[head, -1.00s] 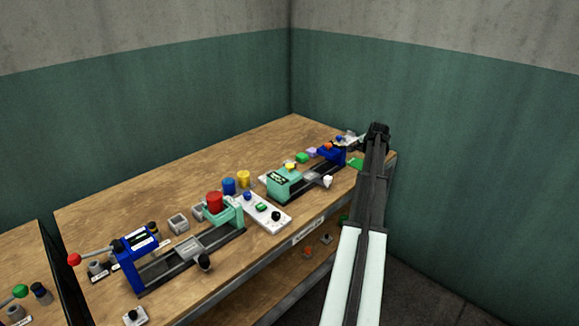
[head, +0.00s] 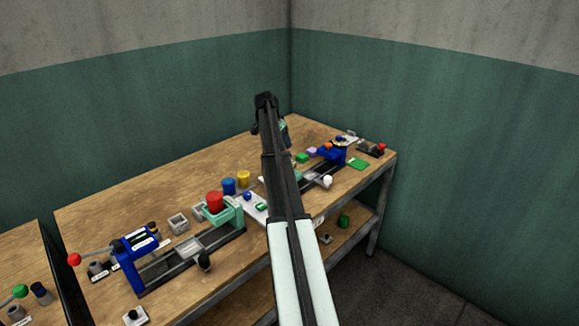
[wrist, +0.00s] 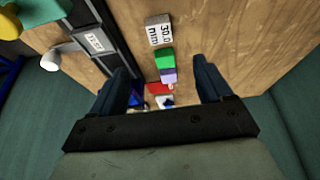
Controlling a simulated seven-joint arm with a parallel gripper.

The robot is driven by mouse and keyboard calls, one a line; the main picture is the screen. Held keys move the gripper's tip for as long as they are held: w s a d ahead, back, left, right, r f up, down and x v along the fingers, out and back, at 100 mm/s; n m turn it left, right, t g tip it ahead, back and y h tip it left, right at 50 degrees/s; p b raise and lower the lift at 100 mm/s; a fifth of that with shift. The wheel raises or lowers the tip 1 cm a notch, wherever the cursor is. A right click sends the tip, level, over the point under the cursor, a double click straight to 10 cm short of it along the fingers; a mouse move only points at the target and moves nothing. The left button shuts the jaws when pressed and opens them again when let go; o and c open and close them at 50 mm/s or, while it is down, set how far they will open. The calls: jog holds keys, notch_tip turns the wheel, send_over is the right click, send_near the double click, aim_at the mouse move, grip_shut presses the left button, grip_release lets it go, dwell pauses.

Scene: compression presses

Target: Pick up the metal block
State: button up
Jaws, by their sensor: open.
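A light grey block marked "30.0 mm" (wrist: 158,30) is on the wooden bench top in the wrist view, and looks like the metal block. It is beyond my fingertips and clear of them. My gripper (wrist: 163,72) is open and empty, with its two dark fingers spread apart. In the head view my gripper (head: 269,124) is above the far part of the bench, seen past my arm. I cannot make out the marked block in the head view, where my arm covers part of that area.
A green block (wrist: 164,58) and a purple block (wrist: 168,76) stand in line with the grey one. A dark press rail (wrist: 100,45) is to their left.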

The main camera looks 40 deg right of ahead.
jog(key=x, duration=1.3)
jog(key=shift+f, duration=0.35)
jog(key=c, duration=1.2)
jog(key=shift+c, duration=0.3)
notch_tip(320, 180, up, 9)
jog(key=s+n+t+y, duration=0.4)
jog(key=s+n, duration=0.9)
jog(key=n, duration=0.5)
jog(key=shift+s+r+t, duration=0.3)
jog(key=shift+r, duration=0.2)
